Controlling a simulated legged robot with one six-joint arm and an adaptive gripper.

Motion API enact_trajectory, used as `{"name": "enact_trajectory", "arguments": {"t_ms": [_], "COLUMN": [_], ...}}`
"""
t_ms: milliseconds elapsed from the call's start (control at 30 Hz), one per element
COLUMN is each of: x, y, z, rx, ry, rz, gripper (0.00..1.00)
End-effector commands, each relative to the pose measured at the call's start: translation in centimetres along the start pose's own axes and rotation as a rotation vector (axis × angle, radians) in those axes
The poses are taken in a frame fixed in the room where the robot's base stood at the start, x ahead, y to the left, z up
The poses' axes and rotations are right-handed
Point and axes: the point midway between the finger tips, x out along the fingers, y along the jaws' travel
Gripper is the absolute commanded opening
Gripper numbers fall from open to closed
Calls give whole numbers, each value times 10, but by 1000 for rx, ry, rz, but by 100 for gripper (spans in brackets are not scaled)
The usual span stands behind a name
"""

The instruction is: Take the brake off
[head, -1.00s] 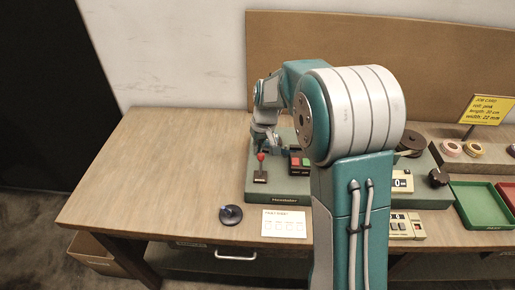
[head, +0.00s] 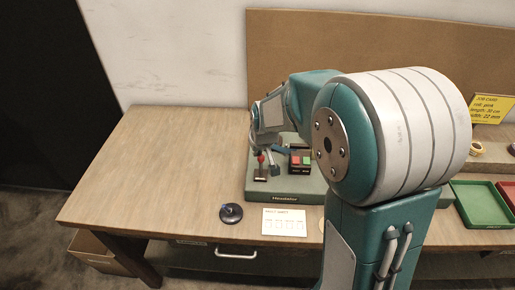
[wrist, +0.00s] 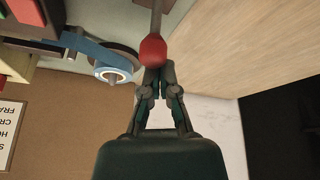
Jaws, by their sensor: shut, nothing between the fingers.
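A lever with a red knob (head: 261,158) stands on the left front of the green machine base (head: 285,197). In the wrist view the red knob (wrist: 153,50) is right at my fingertips, with its grey stem running to the top edge. My gripper (wrist: 156,69) is shut, its fingertips together beside the knob and not around it. I cannot tell whether they touch it. In the head view my gripper (head: 271,148) is small and partly hidden, just behind and right of the knob.
A red and green button box (head: 300,161) sits right of the lever. A blue tape strip (wrist: 90,47) and a round reel (wrist: 113,73) show near my fingers. A black disc (head: 231,213) and a paper card (head: 284,221) lie in front. The table's left side is clear.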

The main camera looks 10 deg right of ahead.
Motion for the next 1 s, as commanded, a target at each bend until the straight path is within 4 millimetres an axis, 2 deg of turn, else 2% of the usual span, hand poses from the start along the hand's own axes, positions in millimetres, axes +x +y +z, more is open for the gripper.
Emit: {"name": "enact_trajectory", "arguments": {"t_ms": [167, 400, 667, 1000], "x": [-6, -11, -11, -23], "y": [-6, -12, -11, -11], "z": [10, 21, 20, 14], "rx": [-24, -20, -19, -19], "ry": [121, 113, 113, 114], "rz": [56, 54, 55, 55], "gripper": [0, 0, 0, 0]}}
